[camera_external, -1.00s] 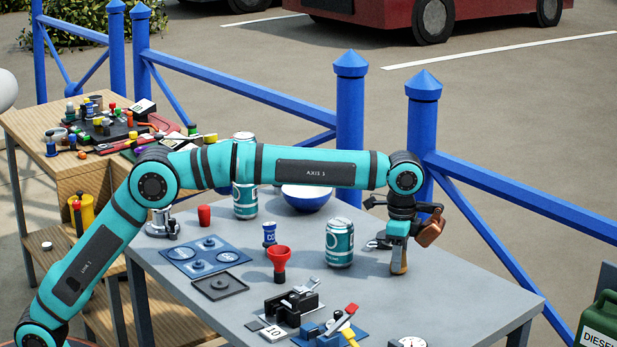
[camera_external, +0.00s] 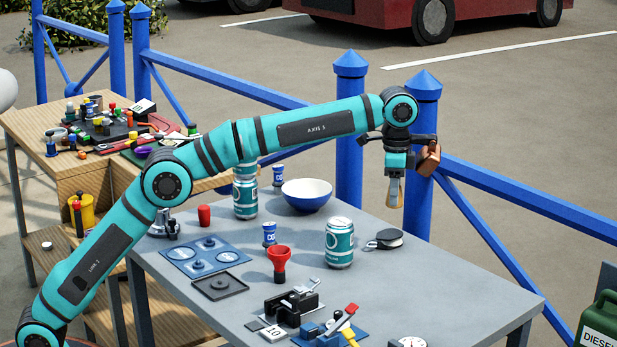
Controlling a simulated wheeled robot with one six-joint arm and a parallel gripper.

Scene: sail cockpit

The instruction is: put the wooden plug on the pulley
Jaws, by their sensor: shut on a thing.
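My gripper (camera_external: 395,178) is shut on the wooden plug (camera_external: 394,194), a tan tapered piece that hangs below the jaws, well above the table. Its upper part is hidden between the fingers. The pulley (camera_external: 388,238), black with a pale top face, lies on the grey table near its far right edge. The plug is above the pulley in the picture and apart from it.
A teal can (camera_external: 340,243) stands just left of the pulley, and another teal can (camera_external: 245,195) stands further left. A white and blue bowl (camera_external: 307,194) is behind. A red funnel (camera_external: 279,262) and a blue tray (camera_external: 205,255) are left. The table's right side is clear.

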